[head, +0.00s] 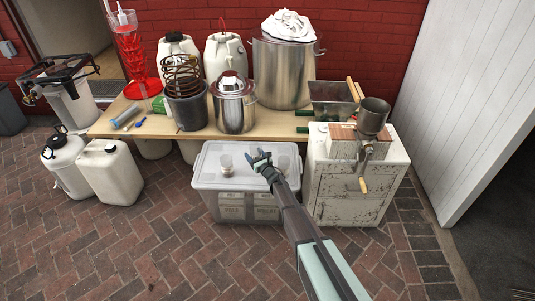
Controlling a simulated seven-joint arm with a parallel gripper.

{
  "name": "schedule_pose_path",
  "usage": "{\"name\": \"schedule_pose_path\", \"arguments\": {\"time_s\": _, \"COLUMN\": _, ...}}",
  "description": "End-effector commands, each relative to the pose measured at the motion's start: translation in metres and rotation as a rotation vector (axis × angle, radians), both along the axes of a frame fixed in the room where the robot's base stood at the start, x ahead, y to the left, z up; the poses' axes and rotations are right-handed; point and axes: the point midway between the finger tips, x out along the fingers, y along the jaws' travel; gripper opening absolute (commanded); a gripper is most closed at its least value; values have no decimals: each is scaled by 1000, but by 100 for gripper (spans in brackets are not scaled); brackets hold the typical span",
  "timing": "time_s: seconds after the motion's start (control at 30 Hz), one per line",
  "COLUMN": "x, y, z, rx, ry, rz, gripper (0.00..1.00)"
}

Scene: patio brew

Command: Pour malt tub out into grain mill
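The grain mill (372,118) has a round grey metal hopper and a crank with a yellow wooden handle. It is mounted on the white cabinet at the right. I cannot tell for sure which thing is the malt tub. Small clear cups or tubs stand on the lid of a clear bin, one at the left (227,164) and one at the right (284,163). My gripper (260,156) is over the lid between these two, left of and lower than the mill. Its fingers look apart, with nothing clearly between them. My arm hides part of the lid.
The clear lidded bin (205,178) holds labelled packs. The worn white cabinet (345,193) stands right of it. Behind is a wooden table (270,123) crowded with steel pots, white jugs, a copper coil and a grey trough (333,99). Brick floor at the front left is clear.

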Motion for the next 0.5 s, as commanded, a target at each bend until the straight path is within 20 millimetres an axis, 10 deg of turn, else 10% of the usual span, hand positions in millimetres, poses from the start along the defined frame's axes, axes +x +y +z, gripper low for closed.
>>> {"name": "schedule_pose_path", "arguments": {"time_s": 0.5, "x": 6, "y": -49, "z": 59, "rx": -1, "ry": -3, "rz": -4, "gripper": 38}}
